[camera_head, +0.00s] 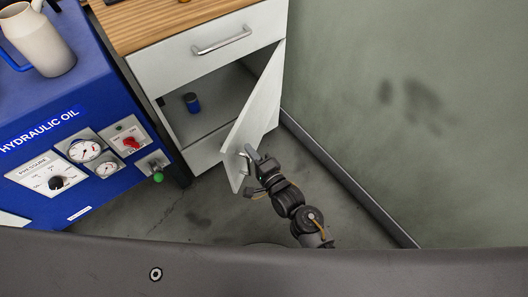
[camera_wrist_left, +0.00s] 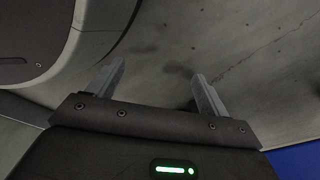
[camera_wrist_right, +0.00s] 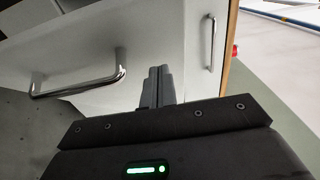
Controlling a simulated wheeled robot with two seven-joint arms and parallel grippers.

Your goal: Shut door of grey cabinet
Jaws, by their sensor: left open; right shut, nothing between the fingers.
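The grey cabinet (camera_head: 185,69) stands at the back with its door (camera_head: 257,115) swung open toward me, hinged on the right. The door carries a metal bar handle (camera_head: 243,161), which also shows in the right wrist view (camera_wrist_right: 85,82). My right gripper (camera_head: 251,153) is by the door's free edge, close to the handle. In the right wrist view its fingers (camera_wrist_right: 157,74) are shut and empty, to the right of the handle; I cannot tell whether they touch the door. My left gripper (camera_wrist_left: 155,82) is open and empty above the floor, outside the head view.
The drawer (camera_head: 210,48) above is closed. A blue hydraulic oil unit (camera_head: 60,130) with gauges stands left of the cabinet. A green wall (camera_head: 400,110) rises on the right. Some bare floor (camera_head: 150,212) lies in front.

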